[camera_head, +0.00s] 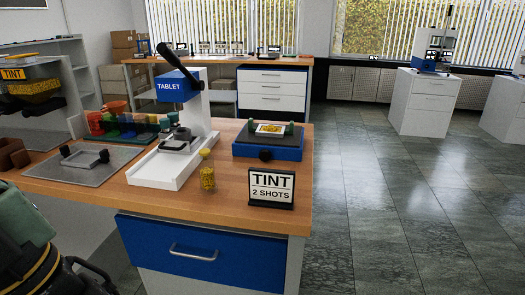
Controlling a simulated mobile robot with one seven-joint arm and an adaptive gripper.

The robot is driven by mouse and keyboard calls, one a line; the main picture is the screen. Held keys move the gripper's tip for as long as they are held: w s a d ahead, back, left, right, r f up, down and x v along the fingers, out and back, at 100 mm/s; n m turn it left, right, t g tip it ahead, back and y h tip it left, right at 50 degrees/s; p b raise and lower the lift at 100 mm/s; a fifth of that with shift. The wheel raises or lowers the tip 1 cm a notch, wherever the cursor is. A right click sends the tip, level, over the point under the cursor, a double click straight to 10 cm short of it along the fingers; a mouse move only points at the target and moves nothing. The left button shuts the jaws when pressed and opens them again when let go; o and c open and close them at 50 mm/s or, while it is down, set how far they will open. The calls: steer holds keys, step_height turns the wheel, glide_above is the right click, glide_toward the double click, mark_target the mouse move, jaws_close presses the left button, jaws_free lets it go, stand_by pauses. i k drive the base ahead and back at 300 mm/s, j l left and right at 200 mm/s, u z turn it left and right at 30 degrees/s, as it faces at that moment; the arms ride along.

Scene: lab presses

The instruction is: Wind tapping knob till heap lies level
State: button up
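A blue tapping unit with a dark top (267,146) stands at the right of the wooden bench. Its black knob (265,155) sticks out of the front face. A small pale dish (258,130) with a yellow heap (271,129) lies on top, between two green posts. The heap is too small here to tell whether it is level. Parts of my arm show at the lower left, well away from the knob. I cannot make out my gripper's fingertips in this view.
A white press labelled TABLET (207,110) with a black lever stands left of the unit. A yellow stack (207,176) and a TINT 2 SHOTS sign (272,188) stand in front. A grey mat (75,174) lies at left. Open floor lies right of the bench.

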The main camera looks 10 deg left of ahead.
mark_target(265, 155)
steer(key=i+l+u, duration=0.1)
steer(key=l, duration=0.25)
steer(key=i+l+u, duration=0.1)
steer(key=l, duration=0.25)
steer(key=i+l+u, duration=0.1)
steer(key=i+l, duration=0.15)
steer(key=l+u, duration=0.15)
steer(key=u, duration=1.15)
